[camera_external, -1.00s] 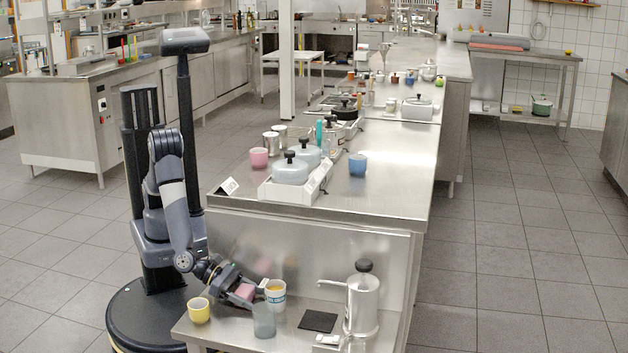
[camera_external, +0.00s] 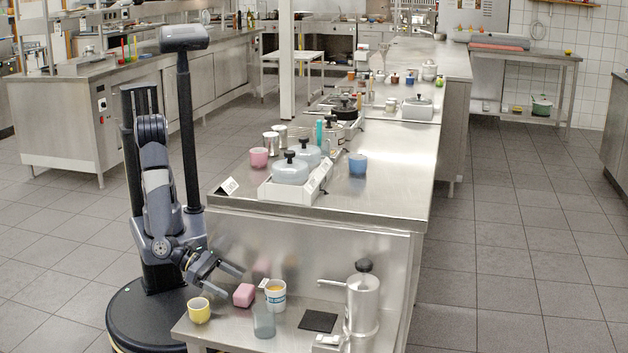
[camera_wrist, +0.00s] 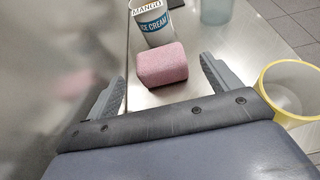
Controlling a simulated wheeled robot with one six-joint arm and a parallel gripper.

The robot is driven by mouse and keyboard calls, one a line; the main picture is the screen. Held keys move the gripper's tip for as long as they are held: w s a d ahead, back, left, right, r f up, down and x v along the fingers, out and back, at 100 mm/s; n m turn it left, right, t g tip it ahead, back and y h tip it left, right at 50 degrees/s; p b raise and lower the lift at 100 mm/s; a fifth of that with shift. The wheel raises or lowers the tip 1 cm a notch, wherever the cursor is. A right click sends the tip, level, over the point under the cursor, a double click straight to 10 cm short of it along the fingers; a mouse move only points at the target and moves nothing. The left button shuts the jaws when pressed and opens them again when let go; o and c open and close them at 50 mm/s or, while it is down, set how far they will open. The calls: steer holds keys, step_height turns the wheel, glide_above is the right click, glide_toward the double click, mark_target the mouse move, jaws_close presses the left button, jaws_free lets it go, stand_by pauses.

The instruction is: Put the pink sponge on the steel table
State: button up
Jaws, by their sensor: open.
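The pink sponge (camera_external: 244,295) lies on the low steel table (camera_external: 228,325), close to the white ice cream cup (camera_external: 275,296). In the wrist view the sponge (camera_wrist: 162,65) sits on the steel surface just beyond the fingertips, with the cup (camera_wrist: 152,22) behind it. My gripper (camera_external: 221,281) is open and empty, to the left of the sponge and apart from it. Its two fingers (camera_wrist: 160,80) are spread wide, with clear space between them.
A yellow cup (camera_external: 199,310) stands left of the sponge. A grey-green glass (camera_external: 264,321), a black square mat (camera_external: 318,321) and a steel pump dispenser (camera_external: 362,298) stand to the right. The raised counter's steel side wall (camera_external: 330,255) rises behind.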

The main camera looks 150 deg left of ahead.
mark_target(237, 290)
steer(key=shift+o, duration=0.6)
steer(key=v, duration=0.4)
steer(key=shift+s+d+r, duration=0.1)
steer(key=shift+s+d, duration=0.05)
steer(key=shift+s, duration=0.05)
steer(key=s+d+f+b, duration=0.3)
steer(key=s+d+b, duration=0.2)
steer(key=w+a+b, duration=0.1)
steer(key=w+a, duration=0.7)
steer(key=shift+w+a, duration=0.2)
steer(key=shift+w, duration=0.05)
steer(key=shift+b+x, duration=0.7)
steer(key=shift+x, duration=1.9)
steer(key=shift+c, duration=0.6)
steer(key=c, duration=1)
